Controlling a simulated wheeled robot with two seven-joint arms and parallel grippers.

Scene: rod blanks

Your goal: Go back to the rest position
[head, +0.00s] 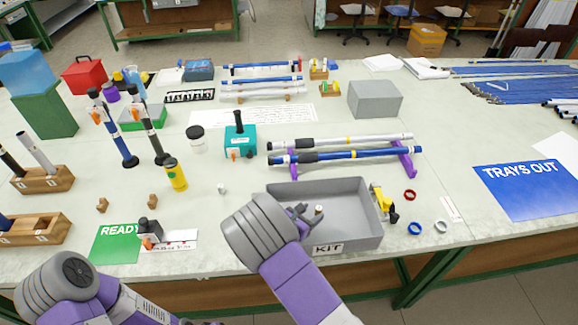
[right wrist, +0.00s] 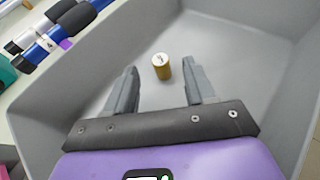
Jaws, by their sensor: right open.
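My right gripper (head: 308,211) is open inside the grey KIT tray (head: 355,195), low over its floor. In the right wrist view its two dark fingers (right wrist: 158,82) are spread wide with nothing held. A small brass-coloured cylinder with a mark on its pale top (right wrist: 162,66) stands upright on the tray floor, around the gap between the fingertips and apart from both. The cylinder also shows in the head view (head: 319,210). My left arm (head: 65,290) enters at the lower left; its fingers do not show.
Left of the tray are a green READY mat (head: 113,244), a yellow bottle (head: 175,174) and wooden blocks. A purple-ended rack (head: 409,160) with rods stands behind the tray. A yellow-and-black tool (head: 382,202) and coloured rings lie at its right.

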